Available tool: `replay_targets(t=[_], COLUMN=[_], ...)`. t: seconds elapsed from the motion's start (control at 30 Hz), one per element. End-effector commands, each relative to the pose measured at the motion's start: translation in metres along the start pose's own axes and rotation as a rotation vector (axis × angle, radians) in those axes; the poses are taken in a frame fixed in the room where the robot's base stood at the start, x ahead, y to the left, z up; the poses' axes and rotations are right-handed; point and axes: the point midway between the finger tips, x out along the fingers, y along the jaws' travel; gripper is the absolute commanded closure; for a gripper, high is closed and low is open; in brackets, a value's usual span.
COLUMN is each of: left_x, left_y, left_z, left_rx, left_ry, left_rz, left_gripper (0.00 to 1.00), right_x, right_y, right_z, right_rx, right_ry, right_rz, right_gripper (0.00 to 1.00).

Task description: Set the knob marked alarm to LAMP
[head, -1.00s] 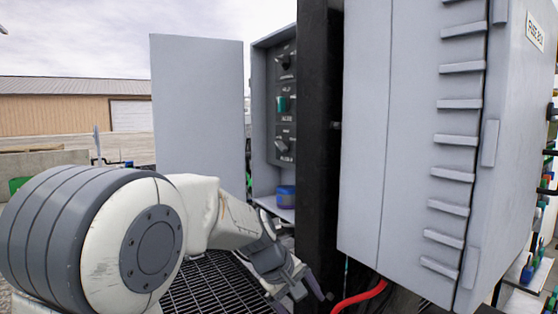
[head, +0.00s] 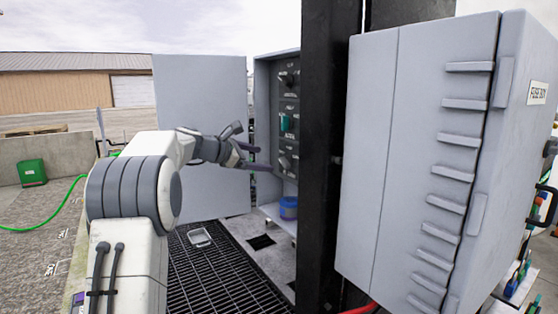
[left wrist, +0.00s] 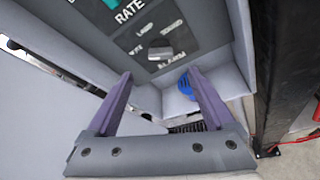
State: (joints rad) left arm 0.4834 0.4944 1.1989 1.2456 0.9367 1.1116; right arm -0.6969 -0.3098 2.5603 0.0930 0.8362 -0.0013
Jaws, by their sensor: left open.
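The alarm knob (left wrist: 160,50) is a grey bar-shaped knob on a dark plate marked ALARM, with LAMP at the upper left and another label at the upper right. Which label it points to is not clear. In the head view the alarm knob (head: 285,162) is the lowest of three in the open grey cabinet (head: 262,110). My left gripper (head: 264,158) is open and empty, just in front of it. In the left wrist view the fingertips of my left gripper (left wrist: 158,78) appear below the knob, apart from it. My right gripper is not in view.
A teal knob (head: 286,123) and a dark upper knob (head: 288,79) sit above. A blue container (head: 288,208) stands at the cabinet bottom. The open door (head: 200,100) is left, a black post (head: 330,150) right, and a large fuse box (head: 420,150) beyond it.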

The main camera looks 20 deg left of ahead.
Motion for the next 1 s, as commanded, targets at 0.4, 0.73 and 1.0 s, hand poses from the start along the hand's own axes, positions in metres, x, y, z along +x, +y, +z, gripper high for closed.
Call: replay_targets(t=[0.4, 0.73, 1.0], left_x=[0.073, 0.088, 0.087], left_y=[0.000, -0.001, -0.001], left_z=[0.003, 0.000, 0.000], left_rx=[0.003, 0.005, 0.005], left_ry=[0.003, 0.002, 0.003], left_rz=[-0.004, -0.002, -0.002], left_gripper=[0.12, 0.12, 0.66], right_x=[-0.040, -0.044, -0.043], right_y=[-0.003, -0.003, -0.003], right_z=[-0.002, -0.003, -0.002], right_rx=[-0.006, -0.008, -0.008], right_ry=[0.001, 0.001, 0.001], right_rz=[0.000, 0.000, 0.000], right_gripper=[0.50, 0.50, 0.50])
